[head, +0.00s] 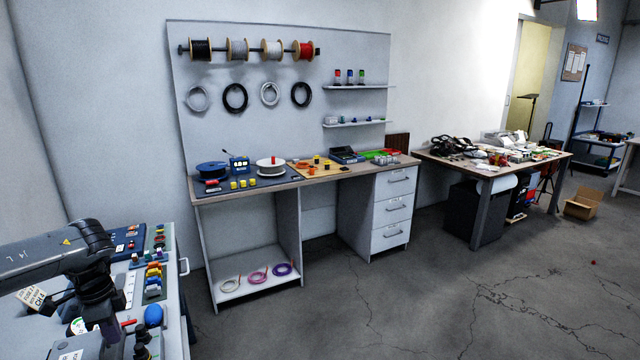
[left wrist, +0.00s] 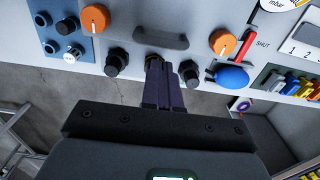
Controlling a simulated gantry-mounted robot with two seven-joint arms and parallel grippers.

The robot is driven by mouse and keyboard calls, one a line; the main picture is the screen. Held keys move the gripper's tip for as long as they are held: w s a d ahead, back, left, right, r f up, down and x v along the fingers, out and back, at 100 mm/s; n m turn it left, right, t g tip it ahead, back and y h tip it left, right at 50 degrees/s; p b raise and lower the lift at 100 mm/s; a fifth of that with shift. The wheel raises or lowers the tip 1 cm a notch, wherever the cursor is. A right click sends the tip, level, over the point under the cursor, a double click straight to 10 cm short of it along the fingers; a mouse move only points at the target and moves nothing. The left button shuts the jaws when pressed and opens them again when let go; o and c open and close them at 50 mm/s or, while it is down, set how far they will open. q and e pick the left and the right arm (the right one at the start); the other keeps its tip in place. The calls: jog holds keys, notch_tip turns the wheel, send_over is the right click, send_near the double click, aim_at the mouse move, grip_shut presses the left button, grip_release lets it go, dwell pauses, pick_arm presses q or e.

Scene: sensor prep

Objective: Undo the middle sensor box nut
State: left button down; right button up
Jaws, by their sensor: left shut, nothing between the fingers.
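My left gripper (left wrist: 157,70) is shut and empty in the left wrist view. Its dark fingertips are at the middle black nut (left wrist: 153,57) on the front edge of the grey panel; a small brassy part shows there. The fingers partly cover this nut, and I cannot tell whether they touch it. Two similar black nuts flank it, the left nut (left wrist: 116,62) and the right nut (left wrist: 189,73). In the head view my left gripper (head: 110,332) points down over the near side of the bench at lower left, partly hidden by my wrist. My right gripper is not in view.
Near the fingers are a dark handle (left wrist: 160,39), two orange knobs (left wrist: 95,18) (left wrist: 222,42), a blue mushroom button (left wrist: 231,77) and a red lever (left wrist: 245,46). Coloured terminal blocks (head: 153,281) stand on the bench. A workbench (head: 345,172) stands by the wall; the floor between is clear.

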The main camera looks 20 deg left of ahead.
pick_arm(q)
jog(key=f+b, duration=0.2)
jog(key=f, duration=0.1)
jog(key=f+b, duration=0.1)
jog(key=shift+w+d+f+b, duration=0.2)
jog(key=shift+w+f+b, duration=0.05)
jog(key=shift+f+b, duration=0.75)
jog(key=shift+f, duration=0.5)
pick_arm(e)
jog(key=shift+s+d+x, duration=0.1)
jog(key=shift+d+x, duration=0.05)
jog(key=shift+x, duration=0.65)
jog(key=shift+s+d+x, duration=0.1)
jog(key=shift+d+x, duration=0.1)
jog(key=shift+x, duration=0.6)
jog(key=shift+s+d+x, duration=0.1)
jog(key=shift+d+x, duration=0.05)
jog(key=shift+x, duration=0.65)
pick_arm(q)
jog(key=shift+w+d, duration=0.15)
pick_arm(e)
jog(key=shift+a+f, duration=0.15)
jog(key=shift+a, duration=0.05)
